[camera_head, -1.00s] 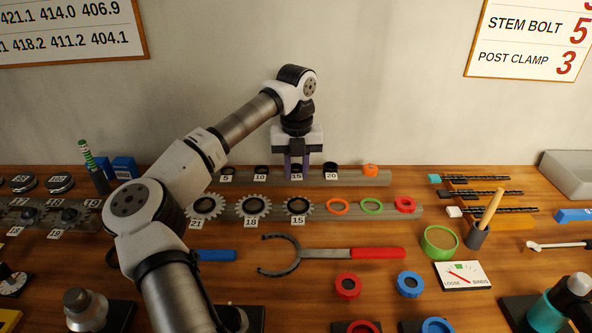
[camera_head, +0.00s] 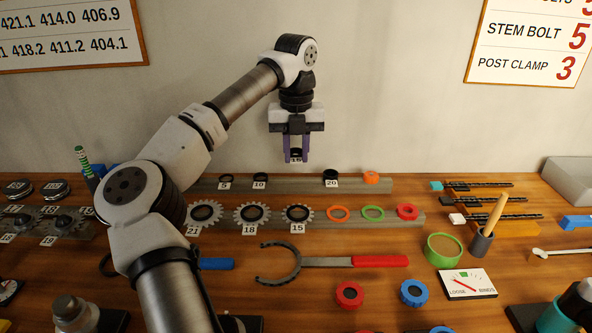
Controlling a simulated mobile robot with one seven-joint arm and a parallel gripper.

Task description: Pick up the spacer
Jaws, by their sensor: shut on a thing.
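My gripper (camera_head: 296,156) is above the back rail (camera_head: 290,185), its two purple fingers shut on a small black spacer (camera_head: 296,153). A white label sits at the spacer's lower front; its number is too small to read surely. The spacer is held clear of the rail. Other black spacers stand on the rail: one labelled 5 (camera_head: 225,179), one labelled 10 (camera_head: 260,178) and one labelled 20 (camera_head: 330,175). There is a bare gap on the rail between 10 and 20, below my gripper.
An orange ring (camera_head: 371,177) sits at the rail's right end. In front, another rail carries toothed sprockets (camera_head: 252,214) and coloured rings (camera_head: 372,212). A wrench with a red handle (camera_head: 380,261) lies on the table. The wall (camera_head: 400,100) stands behind.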

